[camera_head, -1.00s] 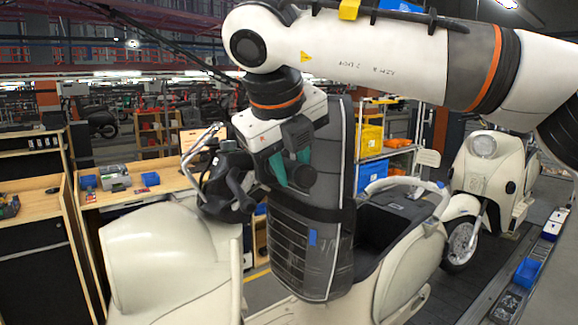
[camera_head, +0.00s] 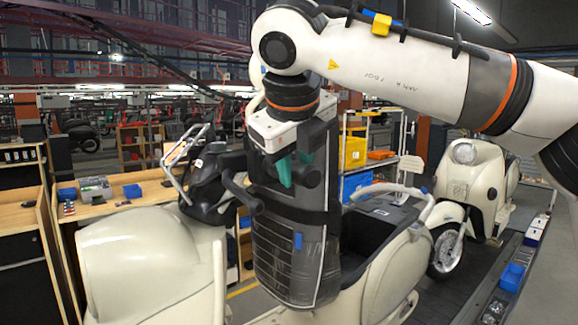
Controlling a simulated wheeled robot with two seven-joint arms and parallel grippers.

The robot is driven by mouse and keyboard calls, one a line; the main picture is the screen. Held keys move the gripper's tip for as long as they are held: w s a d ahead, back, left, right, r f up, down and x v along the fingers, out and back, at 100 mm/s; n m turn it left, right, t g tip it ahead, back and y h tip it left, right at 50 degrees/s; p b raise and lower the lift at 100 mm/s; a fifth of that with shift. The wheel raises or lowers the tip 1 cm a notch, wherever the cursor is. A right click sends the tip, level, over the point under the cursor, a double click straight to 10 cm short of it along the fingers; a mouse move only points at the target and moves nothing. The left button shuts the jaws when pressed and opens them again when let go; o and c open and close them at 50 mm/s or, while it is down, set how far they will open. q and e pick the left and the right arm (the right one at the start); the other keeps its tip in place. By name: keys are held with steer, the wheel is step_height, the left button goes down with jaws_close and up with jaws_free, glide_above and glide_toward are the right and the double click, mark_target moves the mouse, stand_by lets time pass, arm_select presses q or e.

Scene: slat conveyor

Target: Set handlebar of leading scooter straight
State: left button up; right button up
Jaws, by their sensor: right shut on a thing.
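The leading cream scooter (camera_head: 140,262) fills the lower left and middle. Its dark handlebar (camera_head: 213,182) carries a bent chrome tube frame at its left, and one black grip points toward me. My right gripper (camera_head: 292,170), with teal fingers, comes down from above and is shut around the handlebar's right part. A black grip end shows beside the fingers, and the exact contact is partly hidden. My left gripper is out of view.
A second cream scooter (camera_head: 462,180) stands behind at the right. Wooden workbenches (camera_head: 100,205) line the left. A rack with a yellow bin (camera_head: 354,152) stands behind. A rail with a blue tray (camera_head: 512,277) runs along the right, with dark floor beside it.

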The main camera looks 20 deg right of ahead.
steer(key=d+f+b, duration=0.2)
steer(key=shift+w+d+f+n+y, duration=0.1)
steer(key=shift+w+d+n+y, duration=0.05)
steer(key=shift+d+n+y, duration=0.15)
steer(key=shift+w+d, duration=0.1)
steer(key=shift+d, duration=0.25)
steer(key=shift+w+d+f+n+t+b, duration=0.15)
steer(key=shift+d+f+n+t+b, duration=0.3)
steer(key=shift+b, duration=0.45)
steer(key=o, duration=1.1)
steer(key=shift+d+r+y, duration=0.15)
steer(key=shift+d+y, duration=0.15)
steer(key=shift+d, duration=0.1)
steer(key=shift+c, duration=0.2)
steer(key=shift+a+r, duration=0.3)
steer(key=shift+r, duration=0.1)
steer(key=b+v, duration=0.1)
steer(key=v, duration=1)
steer(key=shift+s, duration=0.3)
